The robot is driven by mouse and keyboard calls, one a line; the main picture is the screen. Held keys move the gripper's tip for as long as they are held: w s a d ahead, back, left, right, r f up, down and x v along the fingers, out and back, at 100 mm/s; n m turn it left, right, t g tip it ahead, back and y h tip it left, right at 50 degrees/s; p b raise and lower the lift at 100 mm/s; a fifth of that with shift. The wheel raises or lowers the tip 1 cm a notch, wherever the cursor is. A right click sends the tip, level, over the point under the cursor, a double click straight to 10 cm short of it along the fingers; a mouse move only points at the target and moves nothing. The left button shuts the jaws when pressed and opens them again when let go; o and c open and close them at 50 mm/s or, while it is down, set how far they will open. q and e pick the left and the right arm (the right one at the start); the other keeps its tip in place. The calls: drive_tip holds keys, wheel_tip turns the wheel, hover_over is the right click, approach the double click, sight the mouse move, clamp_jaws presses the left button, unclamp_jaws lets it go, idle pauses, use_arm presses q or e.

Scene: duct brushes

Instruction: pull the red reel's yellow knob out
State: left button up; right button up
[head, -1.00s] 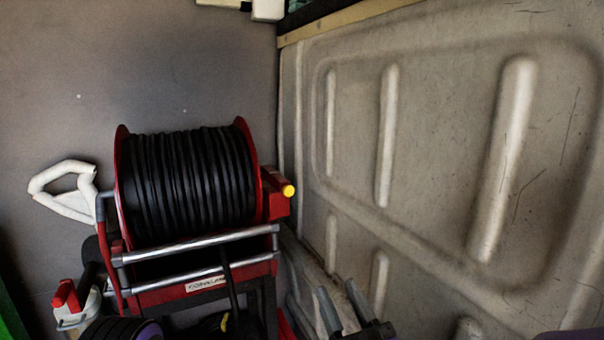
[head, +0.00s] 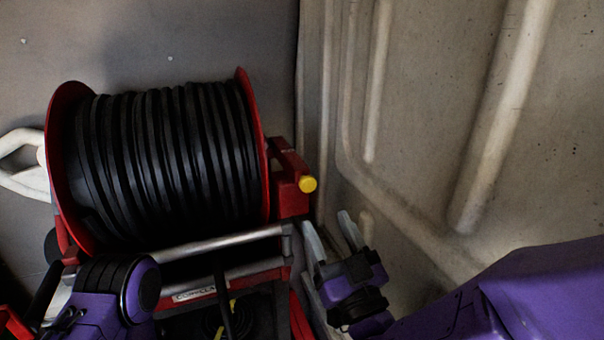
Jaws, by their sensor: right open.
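The red reel (head: 68,115) stands at the left in the head view, wound with thick black hose (head: 165,160). Its yellow knob (head: 308,184) sits on the end of a red block (head: 290,190) at the reel's right side. My right gripper (head: 332,230) is below and slightly right of the knob, fingers pointing up. It is open and empty, apart from the knob. A purple and black part of my left arm shows at the lower left; the left gripper's fingers are not in view.
A silver bar (head: 215,243) crosses the front of the reel frame. A beige ribbed wall panel (head: 430,130) stands close at the right. A white handle-like loop (head: 22,165) is at the left edge. Open space lies between the knob and the panel.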

sight(310, 186)
drive_tip(key=p+x, duration=0.5)
drive_tip(key=x, duration=0.4)
drive_tip(key=shift+w+r, duration=0.15)
drive_tip(key=shift+r, duration=0.1)
drive_tip(key=shift+w+a+r, duration=0.1)
drive_tip(key=shift+w+a, duration=0.15)
drive_tip(key=shift+w, duration=0.15)
clamp_jaws()
